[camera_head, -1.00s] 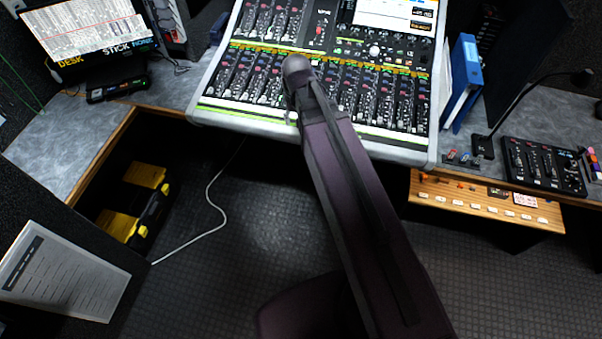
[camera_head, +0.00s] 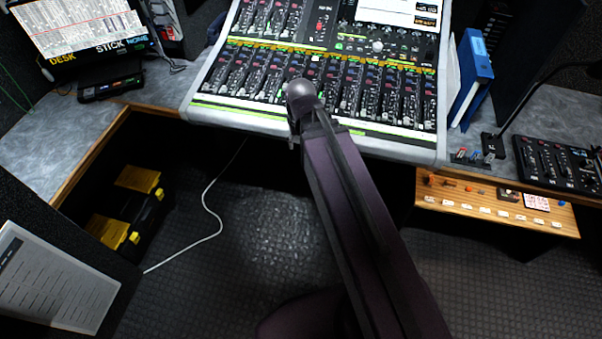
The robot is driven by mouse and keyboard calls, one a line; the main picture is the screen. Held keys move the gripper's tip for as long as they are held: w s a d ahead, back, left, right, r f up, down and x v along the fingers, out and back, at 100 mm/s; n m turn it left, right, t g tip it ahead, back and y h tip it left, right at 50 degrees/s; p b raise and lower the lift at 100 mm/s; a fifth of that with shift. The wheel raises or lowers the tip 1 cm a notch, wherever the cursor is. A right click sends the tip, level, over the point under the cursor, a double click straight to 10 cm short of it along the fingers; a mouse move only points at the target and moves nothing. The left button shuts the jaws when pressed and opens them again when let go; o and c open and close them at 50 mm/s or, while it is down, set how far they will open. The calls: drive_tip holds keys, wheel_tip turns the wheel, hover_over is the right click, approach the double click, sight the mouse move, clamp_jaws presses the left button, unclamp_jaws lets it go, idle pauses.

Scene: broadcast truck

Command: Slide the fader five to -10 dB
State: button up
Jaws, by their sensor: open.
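The mixing console (camera_head: 235,119) stands at top centre, with rows of channel strips and dark faders across its lower half. I cannot tell which fader is number five, and no scale markings can be read. My arm comes from the lower right, and its rounded grey end lies over the console's lower faders. My gripper (camera_head: 293,138) shows only as a small part below that end, over the console's front edge. Its jaws are mostly hidden by the arm, and nothing is seen held. The arm covers part of the middle strips.
A blue binder (camera_head: 474,77) stands right of the console. A small black panel (camera_head: 556,164) sits farther right, above a wooden button panel (camera_head: 497,205). A monitor (camera_head: 80,28) is at upper left. A black-and-yellow toolbox (camera_head: 130,212) lies under the left desk.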

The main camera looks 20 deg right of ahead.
wheel_tip(320, 180, down, 12)
drive_tip(key=s+b, duration=0.1)
drive_tip(key=b, duration=1)
drive_tip(key=shift+s, duration=0.15)
wheel_tip(320, 180, up, 18)
drive_tip(key=s+p, duration=0.1)
drive_tip(key=p, duration=1.6)
drive_tip(key=shift+s+f+g, duration=0.15)
drive_tip(key=shift+f+g, duration=0.05)
drive_tip(key=shift+g, duration=0.1)
drive_tip(key=shift+s+f, duration=0.1)
drive_tip(key=shift+s, duration=0.05)
idle(0.4)
